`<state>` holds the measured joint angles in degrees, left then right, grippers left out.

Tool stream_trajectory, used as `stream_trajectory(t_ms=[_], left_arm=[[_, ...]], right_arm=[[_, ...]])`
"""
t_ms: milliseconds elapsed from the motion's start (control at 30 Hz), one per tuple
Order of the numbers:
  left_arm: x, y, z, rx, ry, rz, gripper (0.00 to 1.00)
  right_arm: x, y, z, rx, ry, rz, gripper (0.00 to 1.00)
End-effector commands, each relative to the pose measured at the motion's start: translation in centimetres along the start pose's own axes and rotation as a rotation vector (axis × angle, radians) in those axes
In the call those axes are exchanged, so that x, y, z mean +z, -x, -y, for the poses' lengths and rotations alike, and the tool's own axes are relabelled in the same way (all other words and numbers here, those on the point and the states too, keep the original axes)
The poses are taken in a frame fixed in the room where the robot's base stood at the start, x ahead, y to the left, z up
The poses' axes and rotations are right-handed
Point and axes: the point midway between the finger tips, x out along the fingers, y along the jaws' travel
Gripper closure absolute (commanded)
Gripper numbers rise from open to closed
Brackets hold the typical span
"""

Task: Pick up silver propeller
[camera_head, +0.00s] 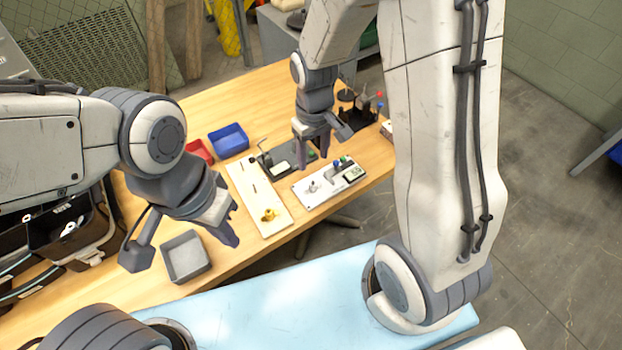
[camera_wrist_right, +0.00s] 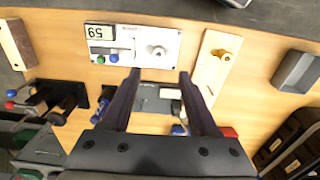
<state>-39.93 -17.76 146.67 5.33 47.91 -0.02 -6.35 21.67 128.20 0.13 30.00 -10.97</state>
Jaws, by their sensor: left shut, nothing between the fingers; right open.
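A small silver propeller (camera_head: 313,187) sits on the left part of a white panel (camera_head: 330,195) on the wooden table. In the right wrist view the silver propeller (camera_wrist_right: 157,50) shows on the panel (camera_wrist_right: 132,64), beyond my fingertips. My right gripper (camera_head: 318,153) is open and points down, a little behind the panel in the head view. Its two dark fingers (camera_wrist_right: 159,76) are apart, with no propeller between them. My left gripper (camera_head: 228,228) is shut and empty, to the left of the white strip and near the grey tray.
A white strip (camera_head: 247,183) carries a yellow propeller (camera_head: 268,214) beside the panel. A dark device (camera_head: 283,168), blue bin (camera_head: 228,139), red bin (camera_head: 200,151) and grey tray (camera_head: 186,257) are also on the table. A dark rack with coloured knobs (camera_head: 357,117) stands at the back.

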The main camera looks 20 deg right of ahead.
Motion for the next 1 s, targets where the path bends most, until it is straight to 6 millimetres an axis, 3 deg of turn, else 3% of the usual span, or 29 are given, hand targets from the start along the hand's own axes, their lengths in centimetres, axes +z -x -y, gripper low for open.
stream_trajectory(t_ms=[300, 567, 833, 1000], left_arm=[[0.0, -0.1, 0.0, 0.0, 0.0, 0.0, 1.0], [0.0, 0.1, 0.0, 0.0, 0.0, 0.0, 1.0], [0.0, 0.4, 0.0, 0.0, 0.0, 0.0, 1.0], [0.0, 0.4, 0.0, 0.0, 0.0, 0.0, 1.0]], right_arm=[[-0.1, -4.6, -0.7, 0.0, -0.009, 0.007, 0.4], [-0.1, -6.6, -0.5, 0.0, -0.009, 0.006, 0.4], [-0.2, -10.3, -0.2, 0.0, -0.01, 0.006, 0.4], [-0.3, -11.0, -0.2, 0.001, -0.01, 0.003, 0.4]])
